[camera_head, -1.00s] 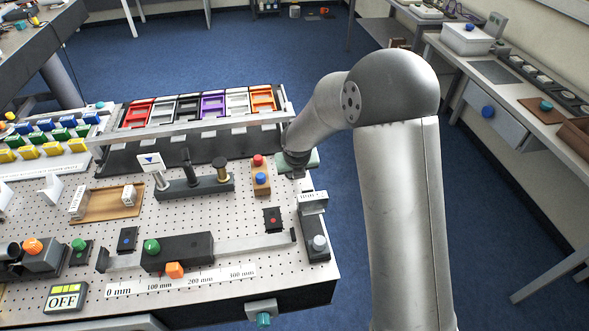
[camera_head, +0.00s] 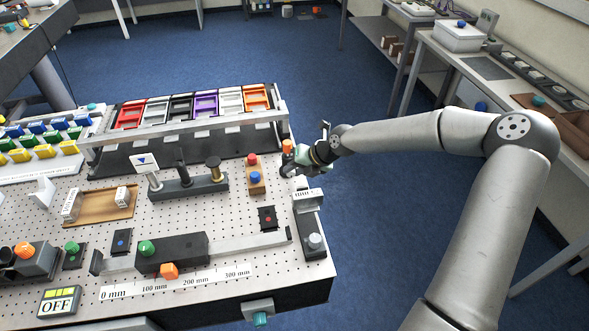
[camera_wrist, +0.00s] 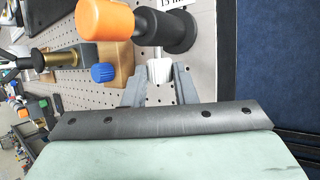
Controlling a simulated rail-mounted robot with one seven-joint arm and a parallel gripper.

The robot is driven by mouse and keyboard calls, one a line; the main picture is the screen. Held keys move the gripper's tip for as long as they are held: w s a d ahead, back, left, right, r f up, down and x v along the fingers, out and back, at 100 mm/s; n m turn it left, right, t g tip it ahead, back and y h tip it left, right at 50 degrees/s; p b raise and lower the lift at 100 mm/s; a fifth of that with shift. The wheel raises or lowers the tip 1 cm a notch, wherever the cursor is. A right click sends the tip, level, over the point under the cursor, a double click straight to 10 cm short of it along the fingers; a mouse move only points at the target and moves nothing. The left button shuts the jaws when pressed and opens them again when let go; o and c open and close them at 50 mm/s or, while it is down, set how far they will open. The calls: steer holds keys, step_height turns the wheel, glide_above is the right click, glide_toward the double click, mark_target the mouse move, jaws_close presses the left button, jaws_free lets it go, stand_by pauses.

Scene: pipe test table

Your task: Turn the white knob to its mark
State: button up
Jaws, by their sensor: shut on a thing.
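In the wrist view a small white piece, which looks like the white knob (camera_wrist: 160,72), sits between the two grey fingertips of my gripper (camera_wrist: 159,82). The jaws are shut on it. In the head view my gripper (camera_head: 291,169) is at the right edge of the pegboard table, beside the red and blue button block. The knob is hard to make out there behind the gripper. I cannot see its mark or which way the knob points.
An orange-capped black post (camera_wrist: 108,20) stands very close to my fingers. The button block (camera_head: 255,176) is just left of my gripper. Open floor lies to the right.

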steer(key=shift+f, duration=0.15)
stand_by(0.4)
steer(key=o, duration=1)
steer(key=shift+d, duration=0.1)
steer(key=b+v, duration=0.2)
steer(key=v, duration=1.5)
steer(key=shift+d+b, duration=0.3)
steer(key=shift+b, duration=0.05)
